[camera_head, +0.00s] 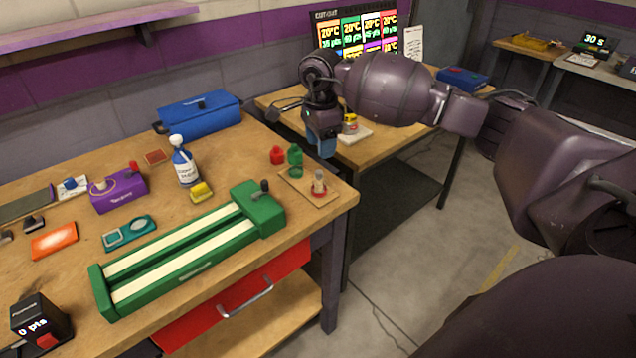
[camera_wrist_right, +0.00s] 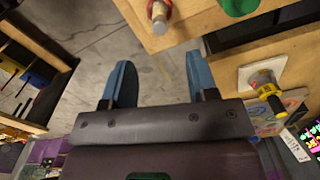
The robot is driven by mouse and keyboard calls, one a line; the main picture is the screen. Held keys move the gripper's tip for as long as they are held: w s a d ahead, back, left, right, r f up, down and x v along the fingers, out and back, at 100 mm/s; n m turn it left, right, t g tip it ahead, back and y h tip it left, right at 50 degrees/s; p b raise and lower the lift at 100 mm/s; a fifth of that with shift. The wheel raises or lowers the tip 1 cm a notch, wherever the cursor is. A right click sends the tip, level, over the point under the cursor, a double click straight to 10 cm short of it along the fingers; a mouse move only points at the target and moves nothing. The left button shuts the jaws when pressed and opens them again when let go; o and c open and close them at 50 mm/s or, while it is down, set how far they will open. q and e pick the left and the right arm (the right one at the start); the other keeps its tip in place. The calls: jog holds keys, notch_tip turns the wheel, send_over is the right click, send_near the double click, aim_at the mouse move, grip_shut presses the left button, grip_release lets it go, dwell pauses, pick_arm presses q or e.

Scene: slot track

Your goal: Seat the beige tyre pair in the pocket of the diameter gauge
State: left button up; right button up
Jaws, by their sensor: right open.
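A small beige cylinder with a red base, which looks like the beige tyre pair (camera_head: 319,181), stands upright on a wooden board (camera_head: 297,188) at the table's right corner. It also shows at the top of the right wrist view (camera_wrist_right: 159,10). My right gripper (camera_head: 323,148) hangs beyond the board in the head view, above the gap between the tables, apart from the cylinder. Its blue fingers (camera_wrist_right: 160,65) are spread with nothing between them. A yellow and silver device on a white plate (camera_head: 352,133), possibly the diameter gauge, stands on the back table; its pocket cannot be made out. My left gripper is out of view.
Green (camera_head: 295,157) and red (camera_head: 277,155) small pieces stand near the beige one. A long green fixture (camera_head: 190,252) fills the table front. A white and blue bottle (camera_head: 184,166), yellow block (camera_head: 201,192) and blue case (camera_head: 200,112) stand behind it.

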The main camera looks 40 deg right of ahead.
aim_at(319, 171)
notch_tip(319, 171, down, 8)
jog(key=shift+a+f, duration=0.1)
dwell(0.4)
jog(key=shift+c, duration=0.4)
grip_shut()
